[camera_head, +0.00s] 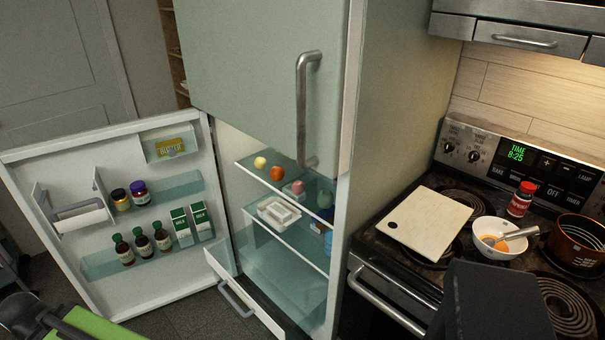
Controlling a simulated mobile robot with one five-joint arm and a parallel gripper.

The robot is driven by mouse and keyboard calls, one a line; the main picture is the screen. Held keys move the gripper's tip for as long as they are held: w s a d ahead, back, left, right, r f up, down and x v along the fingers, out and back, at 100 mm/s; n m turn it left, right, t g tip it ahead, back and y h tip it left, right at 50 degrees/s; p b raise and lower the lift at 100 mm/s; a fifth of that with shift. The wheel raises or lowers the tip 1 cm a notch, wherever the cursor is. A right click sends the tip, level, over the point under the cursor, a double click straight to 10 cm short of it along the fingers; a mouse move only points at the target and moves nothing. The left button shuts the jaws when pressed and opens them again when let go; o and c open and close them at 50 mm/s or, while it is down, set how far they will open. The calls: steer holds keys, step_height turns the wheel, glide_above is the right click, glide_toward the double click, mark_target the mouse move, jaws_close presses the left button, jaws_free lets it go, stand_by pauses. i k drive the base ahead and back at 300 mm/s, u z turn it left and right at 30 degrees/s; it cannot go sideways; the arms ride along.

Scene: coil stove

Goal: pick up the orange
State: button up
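A small round orange (277,173) sits on the upper glass shelf (250,167) inside the open fridge. A pale yellow round fruit (260,162) is just to its left, and a small pinkish item (297,187) lies to its right. The orange stands clear of the shelf's front edge and looks uncovered from this view. I cannot make out my gripper in this view.
The fridge door (140,280) stands wide open to the left, and a lower drawer (240,300) is pulled out. The upper door (255,70) is shut, its handle (302,110) jutting out. The stove (375,300) at right holds a cutting board (430,222), bowl (483,228) and pot (570,262).

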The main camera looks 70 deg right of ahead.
mark_target(277, 174)
steer(key=z, duration=0.35)
steer(key=i, duration=1)
steer(key=z, duration=0.05)
